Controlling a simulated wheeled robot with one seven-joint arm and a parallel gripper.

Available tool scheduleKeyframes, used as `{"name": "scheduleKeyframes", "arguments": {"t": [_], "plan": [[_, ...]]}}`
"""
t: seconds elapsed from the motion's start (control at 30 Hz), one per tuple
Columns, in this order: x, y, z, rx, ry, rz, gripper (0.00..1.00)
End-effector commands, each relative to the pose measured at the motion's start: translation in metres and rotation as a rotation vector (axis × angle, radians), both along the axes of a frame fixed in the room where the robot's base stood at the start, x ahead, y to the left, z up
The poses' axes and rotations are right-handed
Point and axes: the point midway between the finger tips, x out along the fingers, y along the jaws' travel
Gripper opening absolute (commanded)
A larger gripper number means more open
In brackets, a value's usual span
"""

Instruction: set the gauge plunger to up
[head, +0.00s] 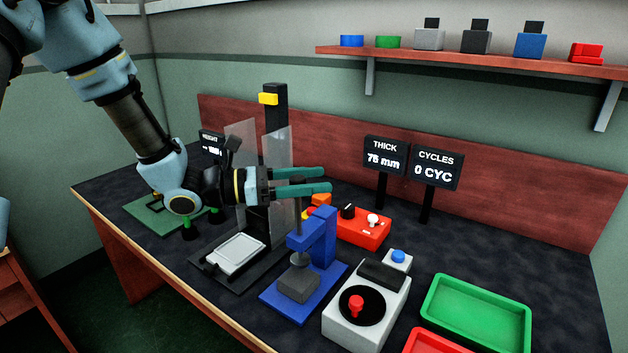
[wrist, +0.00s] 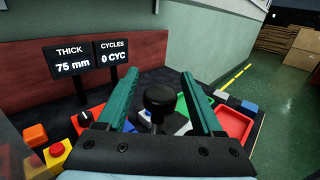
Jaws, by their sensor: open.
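The gauge is a blue stand (head: 325,238) on a blue base, with a thin upright plunger (head: 298,212) through its arm. A dark grey block (head: 298,285) sits on the base under the plunger. I cannot tell whether the plunger's foot touches it. My gripper (head: 328,180) lies level above the stand, its teal fingers open and pointing right. In the wrist view, the black plunger knob (wrist: 160,98) stands between the open fingers (wrist: 158,75), with space visible on both sides. The THICK display (wrist: 71,58) reads 75 mm.
A clear-shielded press (head: 275,150) stands close behind my gripper. A red control box (head: 362,230) is behind the gauge, and a white box with a red knob (head: 365,315) is to its right. Green (head: 478,308) and red trays lie further right.

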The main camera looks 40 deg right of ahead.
Motion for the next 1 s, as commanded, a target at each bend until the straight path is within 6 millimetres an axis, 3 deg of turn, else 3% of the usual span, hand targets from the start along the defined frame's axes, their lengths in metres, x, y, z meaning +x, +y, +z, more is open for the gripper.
{"name": "scheduleKeyframes", "arguments": {"t": [0.5, 0.7, 1.0], "plan": [[0.046, 0.077, -0.002, -0.001, -0.002, 0.004, 0.68], [0.052, 0.089, -0.001, 0.001, -0.001, 0.002, 0.68], [0.053, 0.090, 0.000, 0.000, 0.000, 0.001, 0.68]]}}
